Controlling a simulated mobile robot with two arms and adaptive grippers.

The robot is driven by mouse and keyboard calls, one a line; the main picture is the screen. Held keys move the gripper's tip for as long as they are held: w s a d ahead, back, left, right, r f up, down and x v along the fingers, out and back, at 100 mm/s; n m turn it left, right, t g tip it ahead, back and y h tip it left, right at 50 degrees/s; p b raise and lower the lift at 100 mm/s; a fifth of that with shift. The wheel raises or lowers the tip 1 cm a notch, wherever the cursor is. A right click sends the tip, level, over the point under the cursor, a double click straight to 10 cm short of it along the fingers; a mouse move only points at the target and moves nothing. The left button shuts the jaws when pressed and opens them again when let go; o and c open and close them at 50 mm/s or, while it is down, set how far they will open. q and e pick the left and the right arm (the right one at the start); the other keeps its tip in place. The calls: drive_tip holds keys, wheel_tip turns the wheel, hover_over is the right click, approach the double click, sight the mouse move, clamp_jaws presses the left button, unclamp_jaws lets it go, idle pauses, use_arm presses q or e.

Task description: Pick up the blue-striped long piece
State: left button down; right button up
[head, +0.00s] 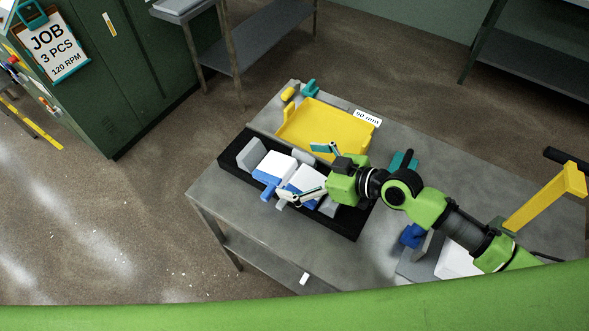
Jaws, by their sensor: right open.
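Two white pieces with blue parts lie in the black tray on the grey table. One white-and-blue piece (275,165) lies left of centre. The other (308,181) lies just right of it, partly hidden by my right gripper. I cannot tell from this view which is the blue-striped long piece. My right gripper (306,173) comes in from the right and is open, its two fingers spread wide over the right-hand piece. Whether a finger touches it cannot be told. My left gripper is out of view.
The black tray (229,156) also holds grey blocks. Behind it sits a yellow tray (322,128) with a white label card (367,118) beside it. A blue item (411,236) and a grey-and-white object lie at the right. A yellow post (540,200) stands at the right edge.

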drive_tip(key=shift+x, duration=0.9)
drive_tip(key=c, duration=1.4)
drive_tip(key=shift+o, duration=0.2)
drive_tip(key=shift+r, duration=0.1)
